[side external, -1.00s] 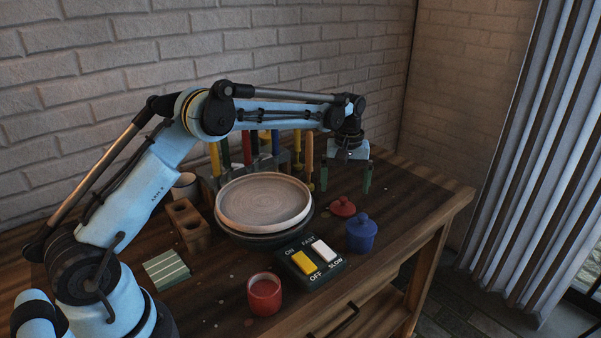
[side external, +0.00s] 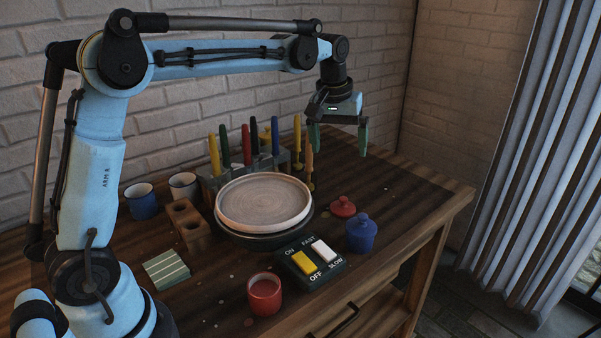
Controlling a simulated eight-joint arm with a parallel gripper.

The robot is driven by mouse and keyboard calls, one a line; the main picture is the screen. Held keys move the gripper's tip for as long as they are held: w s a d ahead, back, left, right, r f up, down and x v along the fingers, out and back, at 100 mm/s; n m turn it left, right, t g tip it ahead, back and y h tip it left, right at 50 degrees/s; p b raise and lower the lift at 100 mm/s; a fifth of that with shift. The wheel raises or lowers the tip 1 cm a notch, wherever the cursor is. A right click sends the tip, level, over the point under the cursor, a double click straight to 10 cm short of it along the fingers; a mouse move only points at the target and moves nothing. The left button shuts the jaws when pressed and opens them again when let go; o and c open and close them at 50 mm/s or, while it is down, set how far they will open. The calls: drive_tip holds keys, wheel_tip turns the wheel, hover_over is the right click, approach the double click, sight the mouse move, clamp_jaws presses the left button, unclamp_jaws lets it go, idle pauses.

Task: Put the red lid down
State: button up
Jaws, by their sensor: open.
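The red lid (side external: 342,207) lies on the wooden table, knob up, to the right of the plate and just behind the blue lidded pot. My gripper (side external: 338,140) is open and empty, with green fingers spread wide. It hangs in the air above the table, higher than the lid and further back. The red pot (side external: 264,294) stands uncovered near the front edge of the table. The blue pot (side external: 361,235) has its blue lid on.
A pale plate (side external: 262,200) sits on a dark turntable. A switch box (side external: 311,264) stands in front of it. A rack (side external: 216,184) of coloured brushes or pens is behind. Cups (side external: 141,201), a wooden block (side external: 188,222) and a striped pad (side external: 166,270) are left. The table's right end (side external: 425,200) is clear.

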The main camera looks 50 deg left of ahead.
drive_tip(key=s+d+f+m+t, duration=0.2)
drive_tip(key=s+m, duration=0.1)
drive_tip(key=s, duration=0.7)
drive_tip(key=s+d+f+m+t, duration=0.1)
drive_tip(key=s+f+m+t, duration=0.2)
drive_tip(key=s, duration=0.7)
drive_tip(key=shift+d, duration=0.4)
